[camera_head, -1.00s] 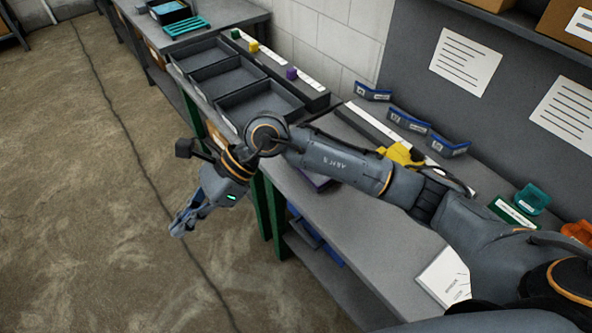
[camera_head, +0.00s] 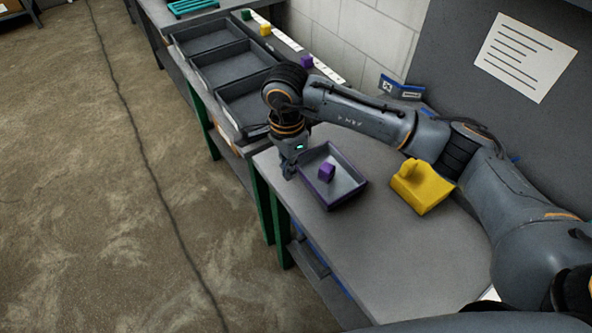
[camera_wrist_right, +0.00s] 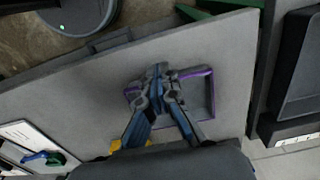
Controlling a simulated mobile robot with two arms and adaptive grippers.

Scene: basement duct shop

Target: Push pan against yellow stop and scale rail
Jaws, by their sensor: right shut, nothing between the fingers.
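The pan (camera_head: 347,197) is a shallow grey tray with purple edges, lying on the grey bench near its left edge. A purple block (camera_head: 326,173) sits inside it. The yellow stop (camera_head: 425,188) stands on the bench to the right of the pan, with a clear gap between them. My right gripper (camera_head: 288,172) points down, shut and empty, at the pan's left side; I cannot tell whether it touches. In the right wrist view its fingertips (camera_wrist_right: 159,70) overlap the pan (camera_wrist_right: 209,94). My arm hides the scale rail's area behind. My left gripper is not in view.
Open grey bins (camera_head: 222,65) stand on a neighbouring bench at the back left, beside a white strip (camera_head: 326,70) with coloured blocks. A blue label holder (camera_head: 401,88) stands at the wall. The front of the bench is clear.

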